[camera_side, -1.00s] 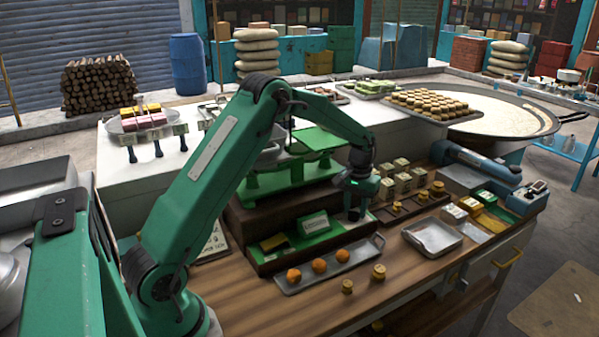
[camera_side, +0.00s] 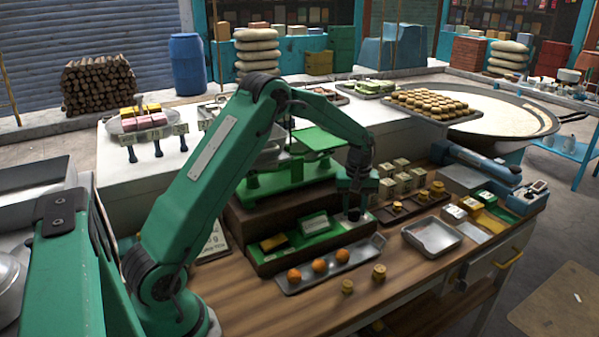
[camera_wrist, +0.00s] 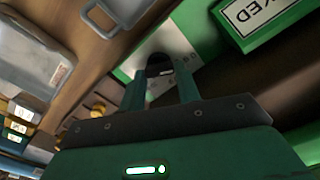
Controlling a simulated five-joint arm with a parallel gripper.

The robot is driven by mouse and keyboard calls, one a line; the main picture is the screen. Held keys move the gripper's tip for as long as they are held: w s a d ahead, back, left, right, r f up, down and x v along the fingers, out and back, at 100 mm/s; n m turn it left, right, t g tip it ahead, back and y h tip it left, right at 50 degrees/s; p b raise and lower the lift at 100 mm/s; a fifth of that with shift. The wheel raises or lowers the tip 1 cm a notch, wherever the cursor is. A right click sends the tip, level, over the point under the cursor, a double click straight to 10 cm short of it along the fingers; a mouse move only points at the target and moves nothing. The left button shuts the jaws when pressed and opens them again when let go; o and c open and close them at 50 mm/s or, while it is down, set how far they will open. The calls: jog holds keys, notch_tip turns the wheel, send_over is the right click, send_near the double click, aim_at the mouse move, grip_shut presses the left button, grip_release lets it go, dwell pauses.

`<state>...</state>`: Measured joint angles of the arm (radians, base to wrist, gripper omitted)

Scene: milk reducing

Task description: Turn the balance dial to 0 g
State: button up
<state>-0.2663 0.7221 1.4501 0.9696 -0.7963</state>
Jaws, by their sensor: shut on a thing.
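The green balance (camera_side: 290,178) stands on a dark wooden stepped stand, with a flat green plate on its right side. The balance dial is a dark round knob (camera_wrist: 165,62) on a pale marked plate (camera_wrist: 178,48) at the right end of the stand's green front. My gripper (camera_side: 354,208) points down at this end, and in the wrist view its two fingers (camera_wrist: 161,76) are closed on the knob from both sides. The fingers partly hide the dial. I cannot read its marks or see where it points.
A green sign block (camera_side: 314,223) sits just left of my gripper. In front lies a metal tray (camera_side: 330,268) with orange balls. To the right are an empty metal tray (camera_side: 432,237) and brass weights (camera_side: 399,207). The wooden counter front is mostly clear.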

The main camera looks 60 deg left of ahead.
jog(key=shift+r, duration=0.1)
jog(key=o, duration=0.7)
jog(key=shift+r, duration=3.9)
